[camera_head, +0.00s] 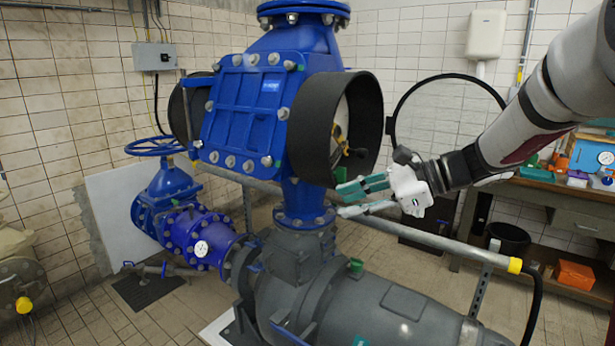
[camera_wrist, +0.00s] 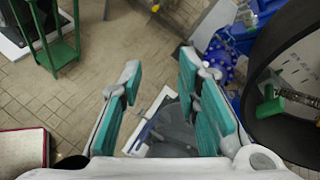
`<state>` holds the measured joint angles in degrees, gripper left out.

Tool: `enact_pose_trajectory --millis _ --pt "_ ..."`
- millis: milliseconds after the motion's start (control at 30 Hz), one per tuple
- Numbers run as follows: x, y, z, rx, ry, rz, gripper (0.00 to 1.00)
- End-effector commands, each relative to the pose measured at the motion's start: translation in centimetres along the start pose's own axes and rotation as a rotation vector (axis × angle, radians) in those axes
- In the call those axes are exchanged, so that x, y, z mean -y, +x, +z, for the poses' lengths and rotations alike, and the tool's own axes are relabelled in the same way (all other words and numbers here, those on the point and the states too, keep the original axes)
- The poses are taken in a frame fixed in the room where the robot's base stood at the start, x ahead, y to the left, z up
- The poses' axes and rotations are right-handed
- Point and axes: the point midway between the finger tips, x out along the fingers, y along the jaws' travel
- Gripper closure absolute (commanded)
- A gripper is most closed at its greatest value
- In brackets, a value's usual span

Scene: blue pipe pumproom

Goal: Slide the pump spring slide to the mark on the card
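A wide black round housing (camera_head: 310,125) sits on the side of the blue pump body. Inside its open mouth is a small brass-coloured part with a dark handle (camera_head: 352,151), which may be the spring slide. In the wrist view, the black housing (camera_wrist: 255,75) is at the right, with a green and brass part (camera_wrist: 272,102) inside. My gripper (camera_head: 341,202) has teal finger pads, is open and empty, and is just below and right of the housing mouth. The wrist view shows both fingers (camera_wrist: 160,70) apart.
A round black-rimmed cover (camera_head: 392,110) stands swung open right of the housing. A grey pump casing (camera_head: 350,305) lies below my gripper. A grey rail (camera_head: 430,238) runs behind it. A workbench (camera_head: 540,190) stands at the right.

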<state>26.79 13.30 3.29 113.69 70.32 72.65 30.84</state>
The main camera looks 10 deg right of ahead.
Motion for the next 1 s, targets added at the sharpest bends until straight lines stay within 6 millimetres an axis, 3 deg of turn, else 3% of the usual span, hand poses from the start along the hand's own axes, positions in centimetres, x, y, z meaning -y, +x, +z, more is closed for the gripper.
enact_pose_trajectory --millis 33,200,400,633,1000 --pt "2.2 -0.2 -2.1 0.049 0.093 -0.06 0.7" --pt "8.3 -2.2 -7.4 0.215 0.338 -0.247 0.7" --pt "11.9 -4.4 -11.4 0.337 0.486 -0.378 0.7" --pt "13.0 -4.0 -11.8 0.363 0.51 -0.401 0.7" --pt "15.9 1.9 -10.2 0.361 0.508 -0.398 0.7"
